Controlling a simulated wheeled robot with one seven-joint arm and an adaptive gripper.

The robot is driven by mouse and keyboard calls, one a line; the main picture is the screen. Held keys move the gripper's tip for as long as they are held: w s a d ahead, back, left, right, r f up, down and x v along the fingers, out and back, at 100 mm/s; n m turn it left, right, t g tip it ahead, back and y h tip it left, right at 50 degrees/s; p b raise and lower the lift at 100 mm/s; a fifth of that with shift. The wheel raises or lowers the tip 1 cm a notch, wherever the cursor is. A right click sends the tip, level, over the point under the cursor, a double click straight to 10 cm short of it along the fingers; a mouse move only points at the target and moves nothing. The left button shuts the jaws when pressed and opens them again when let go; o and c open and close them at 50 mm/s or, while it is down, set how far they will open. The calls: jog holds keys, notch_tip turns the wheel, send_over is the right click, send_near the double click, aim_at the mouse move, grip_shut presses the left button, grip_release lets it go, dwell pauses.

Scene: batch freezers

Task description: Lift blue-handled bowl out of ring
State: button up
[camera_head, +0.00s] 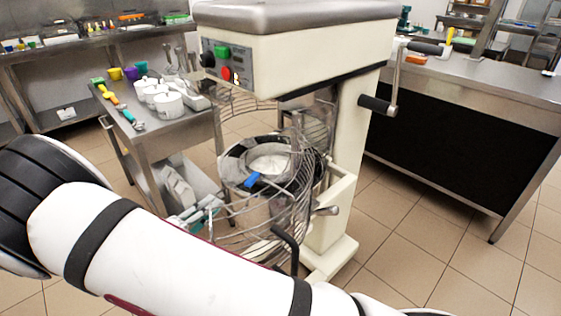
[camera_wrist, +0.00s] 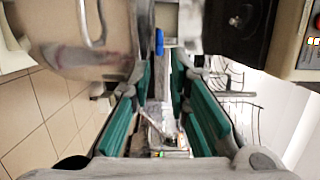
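The metal bowl (camera_head: 268,160) with white contents sits in the dark ring (camera_head: 232,174) of the cream mixer. Its blue handle (camera_head: 252,180) sticks out at the front left. My gripper (camera_head: 207,211), with teal finger pads, is left of and below the handle in the head view, beside the wire guard. In the wrist view my gripper (camera_wrist: 161,80) is open, with a clear gap between its fingers. The blue handle (camera_wrist: 159,42) appears just beyond the fingertips, roughly in line with the gap. I see no contact. My arm hides part of the mixer's lower front.
A wire guard (camera_head: 235,100) curves around the bowl area. The mixer head (camera_head: 290,45) overhangs it, and a crank lever (camera_head: 380,104) projects at right. A steel table (camera_head: 165,130) with white containers (camera_head: 165,100) stands at left. A counter (camera_head: 480,85) stands at right, with open tiled floor before it.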

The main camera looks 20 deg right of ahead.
send_near(248, 179)
jog(key=x, duration=0.5)
jog(key=shift+w+f+b, duration=0.25)
jog(key=shift+f+b, duration=0.05)
jog(key=shift+b, duration=0.05)
jog(key=shift+b+x, duration=0.45)
jog(key=shift+x, duration=2.15)
jog(key=shift+w, duration=0.1)
jog(key=shift+c, duration=0.6)
grip_shut()
